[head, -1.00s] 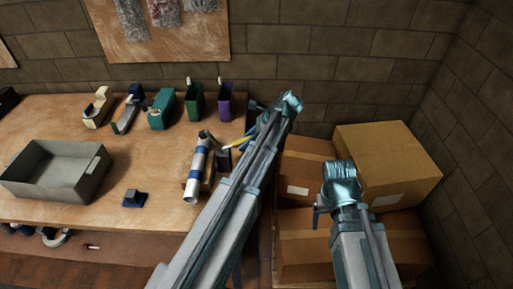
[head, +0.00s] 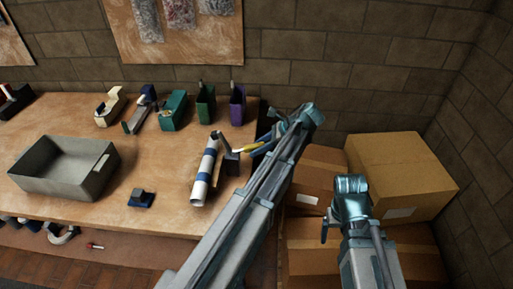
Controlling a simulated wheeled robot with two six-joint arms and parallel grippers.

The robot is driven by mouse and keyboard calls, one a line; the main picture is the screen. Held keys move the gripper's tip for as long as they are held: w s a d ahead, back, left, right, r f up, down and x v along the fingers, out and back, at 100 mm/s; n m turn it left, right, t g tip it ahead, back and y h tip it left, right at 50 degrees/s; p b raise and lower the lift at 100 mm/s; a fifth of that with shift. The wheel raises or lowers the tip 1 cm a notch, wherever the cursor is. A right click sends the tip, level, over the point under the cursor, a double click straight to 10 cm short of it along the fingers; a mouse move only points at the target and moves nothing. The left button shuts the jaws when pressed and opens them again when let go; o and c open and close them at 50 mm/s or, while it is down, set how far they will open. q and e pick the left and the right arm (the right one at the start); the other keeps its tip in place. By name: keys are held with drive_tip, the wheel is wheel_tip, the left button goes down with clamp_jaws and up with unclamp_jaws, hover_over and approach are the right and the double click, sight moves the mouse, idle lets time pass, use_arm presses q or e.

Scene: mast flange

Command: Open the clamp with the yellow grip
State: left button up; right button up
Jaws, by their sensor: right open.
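A clamp (head: 231,163) with a dark body stands at the right end of the workbench, beside a white tube with blue bands (head: 204,170). Its yellow grip (head: 248,149) sticks out to the right. My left gripper (head: 262,146) is right by the yellow grip. Its fingers are small and partly hidden by my arm, so I cannot tell whether they touch the grip or are open. My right gripper (head: 326,229) is low in front of the cardboard boxes, open, mostly hidden behind its wrist, and away from the clamp.
Cardboard boxes (head: 405,175) stand at the right by the brick wall.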

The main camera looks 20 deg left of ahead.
use_arm(q)
drive_tip(key=shift+o, duration=1.1)
drive_tip(key=shift+r, duration=0.15)
drive_tip(key=p+v, duration=0.9)
drive_tip(key=v, duration=0.4)
drive_tip(key=shift+d+r, duration=0.2)
drive_tip(key=shift+d, duration=0.05)
drive_tip(key=shift+w, duration=0.1)
